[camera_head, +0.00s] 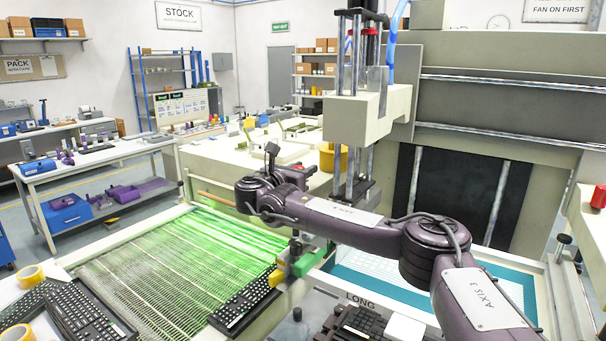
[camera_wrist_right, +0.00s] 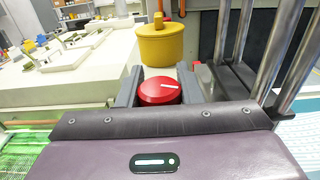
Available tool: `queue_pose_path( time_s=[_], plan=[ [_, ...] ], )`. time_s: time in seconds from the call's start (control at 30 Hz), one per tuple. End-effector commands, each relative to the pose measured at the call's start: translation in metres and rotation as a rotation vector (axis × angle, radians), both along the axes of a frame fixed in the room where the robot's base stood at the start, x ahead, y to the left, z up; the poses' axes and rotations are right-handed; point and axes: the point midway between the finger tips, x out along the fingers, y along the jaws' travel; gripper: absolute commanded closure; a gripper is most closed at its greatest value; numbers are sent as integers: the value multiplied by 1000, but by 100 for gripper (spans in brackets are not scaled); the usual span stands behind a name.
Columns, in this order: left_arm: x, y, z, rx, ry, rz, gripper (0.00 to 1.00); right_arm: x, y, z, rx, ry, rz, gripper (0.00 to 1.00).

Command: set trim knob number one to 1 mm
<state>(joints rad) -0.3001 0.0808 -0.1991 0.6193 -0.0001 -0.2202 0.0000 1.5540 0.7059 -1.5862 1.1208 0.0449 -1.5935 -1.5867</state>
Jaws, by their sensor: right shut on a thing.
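A round red knob (camera_wrist_right: 158,91) with a white pointer line sits between the two dark fingers of my right gripper (camera_wrist_right: 160,88) in the right wrist view. The fingers are shut on the knob's sides, and the pointer line lies nearly level across its top. No number or scale is readable near the knob, so I cannot tell its setting. In the head view the red knob (camera_head: 297,168) is a small patch beyond my right wrist, mostly hidden by it. My left gripper is not in view.
A yellow pot (camera_wrist_right: 160,44) stands just beyond the knob. Upright metal rods (camera_head: 351,175) of the press are close on the right. A keyboard (camera_head: 247,300) lies at the edge of the green-lit belt (camera_head: 160,262).

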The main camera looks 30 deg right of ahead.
Motion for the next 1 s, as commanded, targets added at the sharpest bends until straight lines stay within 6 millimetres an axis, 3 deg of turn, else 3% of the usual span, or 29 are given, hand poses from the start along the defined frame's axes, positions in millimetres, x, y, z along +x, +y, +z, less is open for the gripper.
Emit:
queue_pose_path(
  time_s=[0.6,1.0],
  plan=[
    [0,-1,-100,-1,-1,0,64,7,4,-7,0,-5,567,90],
    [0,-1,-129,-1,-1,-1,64,10,10,-2,1,-2,849,90]
  ],
)
